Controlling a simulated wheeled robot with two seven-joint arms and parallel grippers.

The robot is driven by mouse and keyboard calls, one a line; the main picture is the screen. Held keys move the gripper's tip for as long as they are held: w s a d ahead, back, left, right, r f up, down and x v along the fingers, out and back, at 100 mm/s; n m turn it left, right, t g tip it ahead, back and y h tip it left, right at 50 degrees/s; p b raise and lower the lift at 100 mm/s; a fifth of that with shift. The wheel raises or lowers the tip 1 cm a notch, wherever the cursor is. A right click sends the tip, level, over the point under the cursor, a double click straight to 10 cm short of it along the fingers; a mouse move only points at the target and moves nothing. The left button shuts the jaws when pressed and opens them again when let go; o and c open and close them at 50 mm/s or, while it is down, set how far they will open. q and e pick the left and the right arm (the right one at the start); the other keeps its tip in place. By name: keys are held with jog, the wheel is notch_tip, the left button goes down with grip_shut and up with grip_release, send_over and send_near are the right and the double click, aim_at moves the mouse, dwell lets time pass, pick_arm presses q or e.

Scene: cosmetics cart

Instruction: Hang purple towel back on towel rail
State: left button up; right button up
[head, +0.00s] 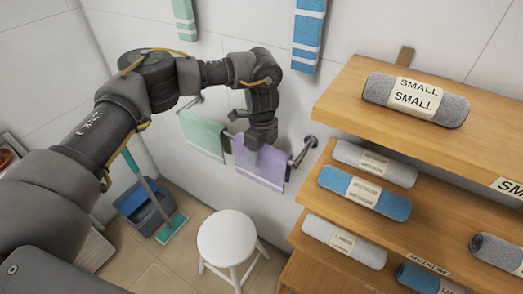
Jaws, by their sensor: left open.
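The purple towel (262,170) hangs at the towel rail (297,158) on the white wall, right of a mint green towel (204,136). Its lower part hangs free and its top edge looks slightly slanted. My left gripper (257,146) points down at the top of the purple towel, in front of the rail. It is open, and its fingers overlap the towel's upper edge in the picture. The gripper hides part of the rail and the towel's top, so I cannot tell exactly how the cloth lies over the bar. My right gripper is not in view.
A wooden shelf unit (335,104) with several rolled towels stands close on the right. A white stool (227,238) stands below the rail. A blue bucket (143,204) and mop are at the left. A blue striped towel (308,35) hangs higher up.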

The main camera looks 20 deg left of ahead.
pick_arm(q)
notch_tip(320, 180, up, 11)
jog(key=shift+f+b, duration=0.1)
jog(key=shift+b, duration=0.75)
